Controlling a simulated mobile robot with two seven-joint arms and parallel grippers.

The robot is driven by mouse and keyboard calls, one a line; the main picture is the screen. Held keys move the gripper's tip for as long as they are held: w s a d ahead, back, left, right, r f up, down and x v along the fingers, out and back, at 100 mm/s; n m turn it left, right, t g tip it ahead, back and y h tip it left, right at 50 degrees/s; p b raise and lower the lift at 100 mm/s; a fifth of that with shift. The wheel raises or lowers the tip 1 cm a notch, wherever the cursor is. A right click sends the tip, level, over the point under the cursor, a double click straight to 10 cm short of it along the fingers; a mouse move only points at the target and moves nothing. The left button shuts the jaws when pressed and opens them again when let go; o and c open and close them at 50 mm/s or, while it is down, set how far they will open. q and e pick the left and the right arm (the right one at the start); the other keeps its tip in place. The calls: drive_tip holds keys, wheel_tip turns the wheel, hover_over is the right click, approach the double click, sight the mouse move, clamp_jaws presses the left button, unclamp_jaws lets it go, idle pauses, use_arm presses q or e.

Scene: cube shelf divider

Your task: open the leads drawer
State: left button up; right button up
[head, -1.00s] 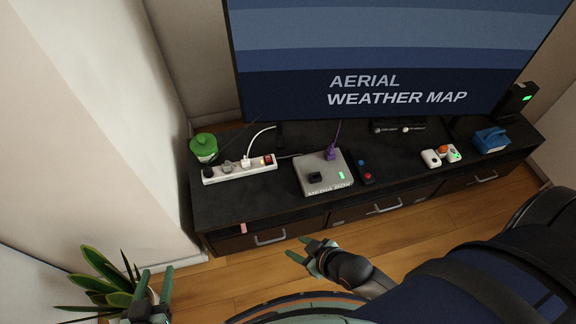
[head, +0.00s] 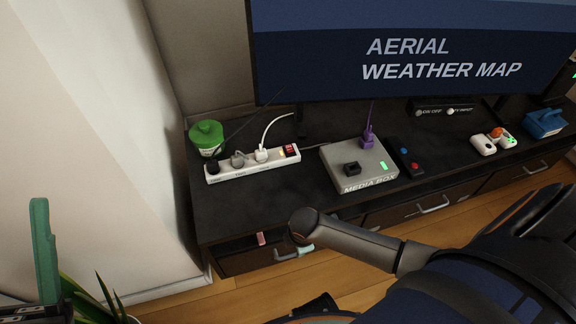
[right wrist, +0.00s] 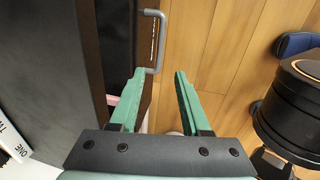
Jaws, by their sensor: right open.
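My right gripper (head: 304,248) is at the left drawer (head: 240,262), mostly hidden behind my own wrist. The left drawer's handle (head: 284,255) shows partly beside it. In the right wrist view my right gripper (right wrist: 158,78) is open and empty, with a metal handle (right wrist: 160,40) just ahead of its fingertips. My left gripper (head: 45,255) is at the far left, away from the cabinet; only one finger shows clearly.
A pink tab (head: 261,239) is at the left drawer's top edge. A plant (head: 108,300) stands at lower left.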

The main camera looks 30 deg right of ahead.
sight(293, 255)
drive_tip(key=f+b, duration=0.2)
drive_tip(key=f, duration=0.1)
drive_tip(key=w+f+b, duration=0.1)
drive_tip(key=f+b, duration=0.1)
drive_tip(key=f, duration=0.2)
drive_tip(key=w+f+b, duration=0.1)
drive_tip(key=f+b, duration=0.1)
drive_tip(key=f, duration=0.1)
drive_tip(key=shift+d+f, duration=0.1)
drive_tip(key=shift+f, duration=0.15)
use_arm(q)
wheel_tip(293, 255, down, 8)
drive_tip(key=b, duration=0.1)
drive_tip(key=shift+w+d+n, duration=0.2)
drive_tip(key=shift+d+n, duration=0.15)
drive_tip(key=shift+n, duration=0.05)
use_arm(e)
drive_tip(key=shift+w+f, duration=0.1)
drive_tip(key=shift+f, duration=0.55)
clamp_jaws()
use_arm(q)
drive_tip(key=shift+f, duration=0.1)
